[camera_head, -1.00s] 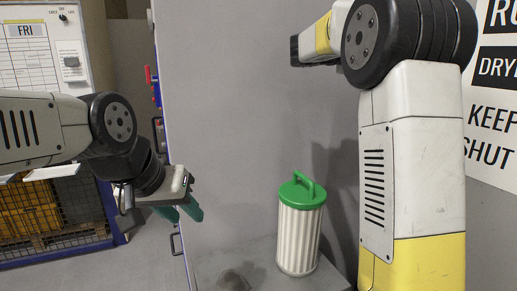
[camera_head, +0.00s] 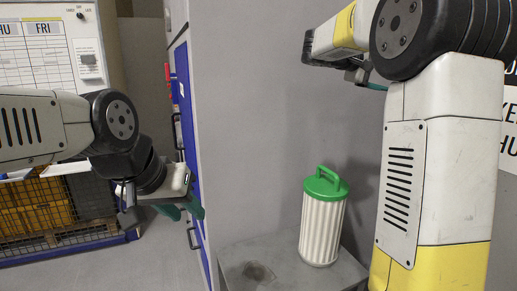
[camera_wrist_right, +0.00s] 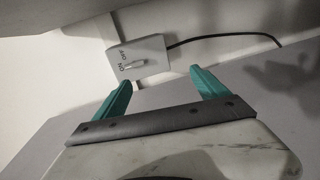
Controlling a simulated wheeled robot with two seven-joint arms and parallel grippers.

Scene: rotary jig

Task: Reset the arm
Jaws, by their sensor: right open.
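My left gripper (camera_head: 188,207) is on the left in the head view, pointing down with teal fingers. The fingers show apart and nothing shows between them. My right arm reaches up on the right, and its gripper (camera_head: 374,86) shows only in part in the head view, high against the grey wall. In the right wrist view its teal fingers (camera_wrist_right: 163,88) are wide apart and empty. Beyond the left finger there is a pale switch box (camera_wrist_right: 138,61) marked ON and OFF, with a toggle and a dark cable.
A ribbed white canister (camera_head: 323,222) with a green handled lid stands on a grey ledge (camera_head: 232,258), beside a dark stain. A blue-edged panel with handles stands left of the grey wall. A wire cage (camera_head: 60,208) and a calendar board (camera_head: 50,45) are at far left.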

